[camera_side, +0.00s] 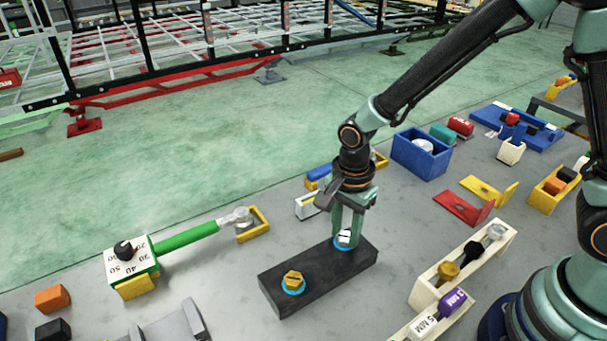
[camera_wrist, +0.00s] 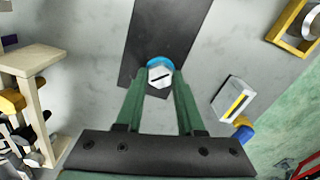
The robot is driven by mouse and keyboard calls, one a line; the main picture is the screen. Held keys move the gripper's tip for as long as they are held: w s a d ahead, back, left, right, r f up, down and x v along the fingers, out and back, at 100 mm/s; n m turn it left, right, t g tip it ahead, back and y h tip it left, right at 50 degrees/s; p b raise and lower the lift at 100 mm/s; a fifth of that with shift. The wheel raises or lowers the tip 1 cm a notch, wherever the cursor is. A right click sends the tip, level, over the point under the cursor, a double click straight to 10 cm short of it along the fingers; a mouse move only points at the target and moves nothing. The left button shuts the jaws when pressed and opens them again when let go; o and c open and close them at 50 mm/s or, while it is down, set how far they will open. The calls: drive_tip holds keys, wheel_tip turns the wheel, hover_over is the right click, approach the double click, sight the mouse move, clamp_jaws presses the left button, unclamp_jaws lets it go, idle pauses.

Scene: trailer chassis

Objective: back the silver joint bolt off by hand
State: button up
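A black bar (camera_side: 322,275) lies on the grey bench and also shows in the wrist view (camera_wrist: 165,30). It carries two bolts on blue rings. The silver bolt (camera_side: 344,237), with a dark slot mark on its head, is at the bar's far right end. It also shows in the wrist view (camera_wrist: 160,76). The gold bolt (camera_side: 293,280) is at the near left end. My gripper (camera_side: 346,232) points down over the silver bolt. In the wrist view its green fingers (camera_wrist: 161,80) lie on both sides of the silver head with no clear gap.
A white dial block (camera_side: 131,267) with a green handle lies left of the bar. A cream rack (camera_side: 462,262) holding bolts stands to the right. A blue bin (camera_side: 420,155) is behind. A small white holder (camera_side: 307,206) sits close behind my gripper. Bare bench lies between.

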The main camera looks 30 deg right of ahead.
clamp_jaws()
